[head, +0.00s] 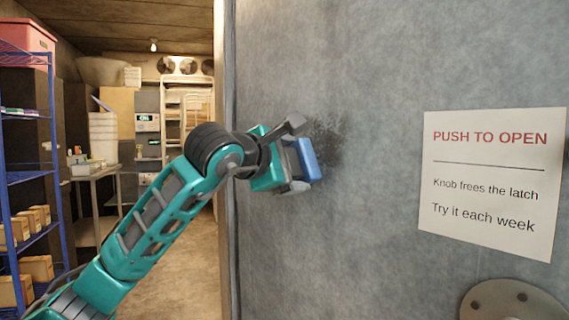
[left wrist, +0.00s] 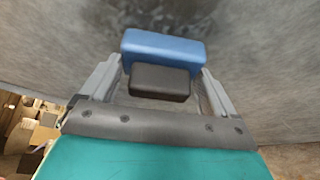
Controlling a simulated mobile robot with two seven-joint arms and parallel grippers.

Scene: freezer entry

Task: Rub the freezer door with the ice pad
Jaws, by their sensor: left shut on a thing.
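The grey freezer door (head: 370,230) fills the right half of the head view, with a dark speckled patch (head: 325,135) on its surface. My left gripper (head: 297,165) is at the door, just below and left of that patch. It is shut on the ice pad (head: 308,160), a blue block with a dark grip part. In the left wrist view the pad (left wrist: 165,47) sits between the two fingers, its blue side toward the door. The pad is at or very near the door; I cannot tell whether it touches. My right gripper is not in view.
A white sign (head: 490,180) reading "PUSH TO OPEN" hangs on the door at right, above a round metal plate (head: 512,300). At left stand a blue shelf rack (head: 50,130) with boxes and a table (head: 95,172). Floor between them and the door is clear.

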